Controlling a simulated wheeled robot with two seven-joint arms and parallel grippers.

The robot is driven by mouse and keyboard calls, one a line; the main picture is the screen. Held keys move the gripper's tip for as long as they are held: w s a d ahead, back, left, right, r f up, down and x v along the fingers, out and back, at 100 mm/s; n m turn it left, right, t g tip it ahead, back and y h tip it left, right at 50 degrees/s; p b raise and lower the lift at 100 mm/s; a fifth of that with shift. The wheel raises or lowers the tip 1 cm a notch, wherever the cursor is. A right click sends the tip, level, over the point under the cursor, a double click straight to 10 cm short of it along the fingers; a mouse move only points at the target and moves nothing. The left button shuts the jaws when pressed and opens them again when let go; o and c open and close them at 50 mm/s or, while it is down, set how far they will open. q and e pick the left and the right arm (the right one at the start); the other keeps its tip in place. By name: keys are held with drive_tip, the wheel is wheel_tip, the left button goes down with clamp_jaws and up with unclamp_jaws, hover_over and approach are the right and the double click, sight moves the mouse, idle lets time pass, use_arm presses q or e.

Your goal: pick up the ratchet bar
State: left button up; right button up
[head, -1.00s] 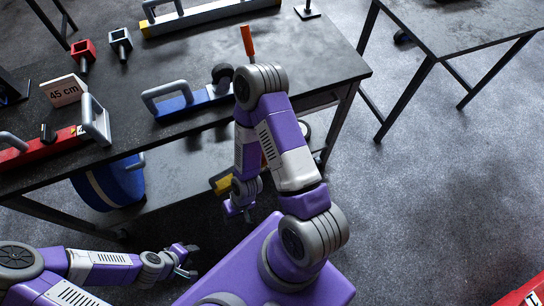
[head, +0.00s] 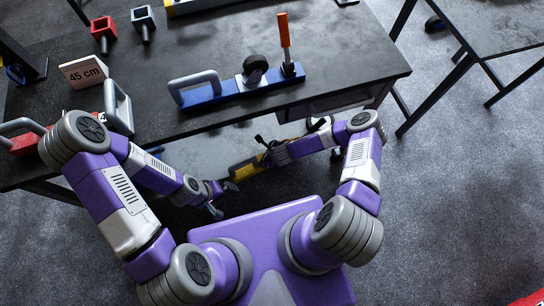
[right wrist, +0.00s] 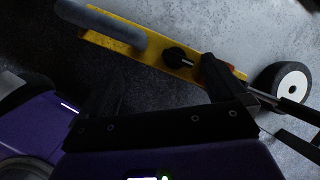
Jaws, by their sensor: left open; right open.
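A blue bar (head: 215,94) with a grey loop handle, a black round part and an upright orange-handled lever (head: 285,38) lies along the table's front edge. A yellow bar (head: 246,169) lies lower, below the table edge; the right wrist view shows the yellow bar (right wrist: 132,38) with a grey handle, black knob and white-hubbed wheel. I cannot tell which is the ratchet bar. My right gripper (head: 266,150) is open beside the yellow bar; its dark fingers (right wrist: 165,90) are spread with nothing clearly between them. My left gripper (head: 216,198) is open, left of the yellow bar.
The dark table (head: 330,45) also carries a red bar (head: 25,143) partly hidden by my left arm, a "45 cm" sign (head: 84,71), and red (head: 103,28) and grey (head: 142,18) socket-like pieces. A second table (head: 490,25) stands at right.

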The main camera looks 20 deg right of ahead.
drive_tip(key=w+d+f+m+b, duration=0.1)
drive_tip(key=f+m, duration=0.1)
drive_tip(key=f, duration=0.1)
drive_tip(key=w+f+m+b, duration=0.1)
drive_tip(key=f+m, duration=0.1)
drive_tip(key=f, duration=0.2)
drive_tip(key=w+d+f+m+h+b, duration=0.1)
drive_tip(key=w+f+m+b, duration=0.1)
drive_tip(key=f+m, duration=0.1)
drive_tip(key=shift+d+f+g, duration=0.3)
drive_tip(key=shift+c, duration=0.3)
clamp_jaws()
drive_tip(key=shift+w+r, duration=0.1)
